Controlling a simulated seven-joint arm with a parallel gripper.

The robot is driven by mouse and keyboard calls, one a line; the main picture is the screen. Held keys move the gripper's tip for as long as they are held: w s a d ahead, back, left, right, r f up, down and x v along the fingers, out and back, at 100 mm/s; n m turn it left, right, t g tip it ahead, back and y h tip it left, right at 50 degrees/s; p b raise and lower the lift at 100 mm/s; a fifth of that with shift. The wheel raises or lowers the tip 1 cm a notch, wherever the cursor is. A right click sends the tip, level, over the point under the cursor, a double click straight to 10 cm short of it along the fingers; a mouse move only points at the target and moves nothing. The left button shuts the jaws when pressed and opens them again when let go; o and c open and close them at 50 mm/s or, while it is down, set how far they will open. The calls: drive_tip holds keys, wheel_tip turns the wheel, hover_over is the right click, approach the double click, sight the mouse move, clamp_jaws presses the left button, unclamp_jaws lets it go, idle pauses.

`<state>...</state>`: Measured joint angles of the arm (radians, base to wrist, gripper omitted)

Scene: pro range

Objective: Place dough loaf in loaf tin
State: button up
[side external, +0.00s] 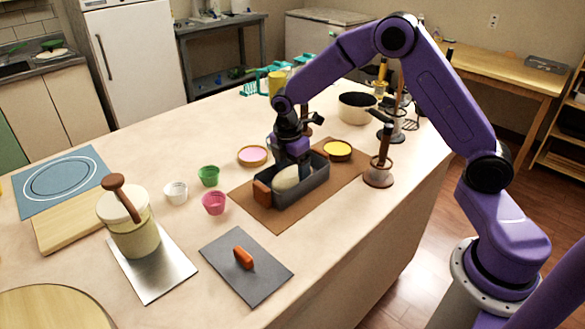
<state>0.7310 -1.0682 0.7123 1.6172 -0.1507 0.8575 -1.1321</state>
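The loaf tin (300,192) is a dark grey rectangular pan with an orange-brown block (262,193) at its near-left end. It sits on a brown mat (285,217). The dough loaf (287,180) is pale and rounded, and shows within the tin's outline, below its rim. Whether it rests on the tin's floor cannot be seen. My gripper (293,162) points down over the tin, right above and against the far side of the loaf. Its fingertips are hidden, so I cannot tell whether it grips the loaf.
A yellow-topped round dish (338,151) is close behind the tin, and a brown-handled stand (380,172) is to its right. Green (208,176), white (176,193) and pink (214,203) cups stand left. A grey sheet with an orange handle (244,258) lies in front.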

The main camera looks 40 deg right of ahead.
sight(289, 174)
wheel_tip(289, 174, up, 12)
drive_tip(key=a, duration=0.1)
drive_tip(key=shift+a+r, duration=0.15)
drive_tip(key=shift+a, duration=0.1)
drive_tip(key=s+a+r+m, duration=0.1)
drive_tip(key=s+a, duration=0.3)
drive_tip(key=s, duration=0.6)
drive_tip(key=s+d+f+m+y, duration=0.1)
drive_tip(key=s+m, duration=0.1)
drive_tip(key=s, duration=1)
drive_tip(key=s+d+f+m, duration=0.1)
drive_tip(key=s+d+m, duration=0.1)
drive_tip(key=s, duration=0.9)
drive_tip(key=shift+s+f+y, duration=0.15)
drive_tip(key=shift+s+y, duration=0.2)
drive_tip(key=shift+y, duration=0.05)
